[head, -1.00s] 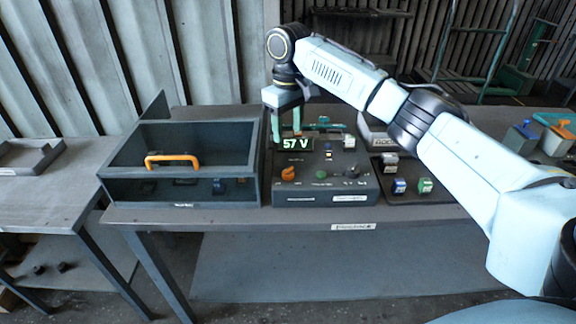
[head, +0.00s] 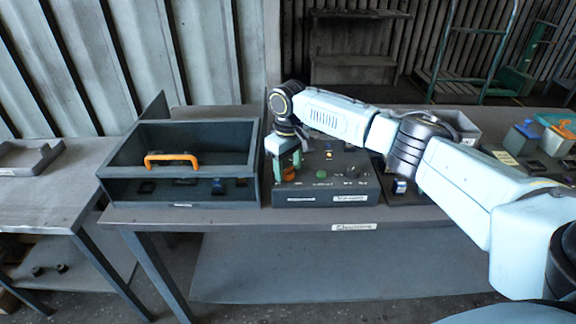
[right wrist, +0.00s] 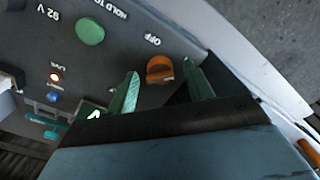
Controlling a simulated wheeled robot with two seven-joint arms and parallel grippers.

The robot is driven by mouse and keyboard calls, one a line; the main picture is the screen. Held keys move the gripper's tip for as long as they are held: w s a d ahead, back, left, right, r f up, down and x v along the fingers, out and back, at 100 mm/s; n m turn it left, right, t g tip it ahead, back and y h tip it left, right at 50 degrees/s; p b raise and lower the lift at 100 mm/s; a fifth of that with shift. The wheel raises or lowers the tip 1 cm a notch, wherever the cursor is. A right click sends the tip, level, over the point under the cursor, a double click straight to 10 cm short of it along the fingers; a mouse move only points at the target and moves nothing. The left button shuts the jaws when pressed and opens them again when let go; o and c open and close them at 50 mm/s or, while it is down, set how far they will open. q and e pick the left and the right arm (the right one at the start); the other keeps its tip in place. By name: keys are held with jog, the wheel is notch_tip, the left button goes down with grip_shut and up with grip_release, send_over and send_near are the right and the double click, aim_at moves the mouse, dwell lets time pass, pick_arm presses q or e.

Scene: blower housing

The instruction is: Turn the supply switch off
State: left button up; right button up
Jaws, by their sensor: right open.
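The supply switch, an orange rotary knob (right wrist: 160,69), sits on the grey control box (head: 335,195) and shows in the right wrist view beside the printed word OFF. In the head view my gripper mostly hides it. My right gripper (head: 286,172) is open over the front left of the box. In the right wrist view its two green fingers stand on either side of the knob, with gaps showing. I cannot tell whether the knob points at OFF. My left gripper is not in view.
The box also has a green button (right wrist: 90,31), a lit orange-red lamp (right wrist: 54,76) and a blue button (right wrist: 52,97). A dark open case (head: 110,185) with an orange handle (head: 171,159) stands close at the left. Small blocks stand at the right.

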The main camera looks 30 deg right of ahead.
jog(key=c, duration=1)
jog(key=n+p, duration=0.2)
jog(key=p, duration=0.1)
jog(key=shift+r+n, duration=0.2)
jog(key=shift+n, duration=0.2)
jog(key=n+p, duration=0.3)
jog(key=shift+n, duration=0.3)
jog(key=n, duration=0.2)
jog(key=shift+f+n+p, duration=0.1)
jog(key=shift+n+p, duration=0.3)
jog(key=n, duration=0.2)
jog(key=shift+n+p, duration=0.3)
jog(key=shift+n, duration=0.1)
jog(key=n, duration=0.6)
jog(key=o, duration=1)
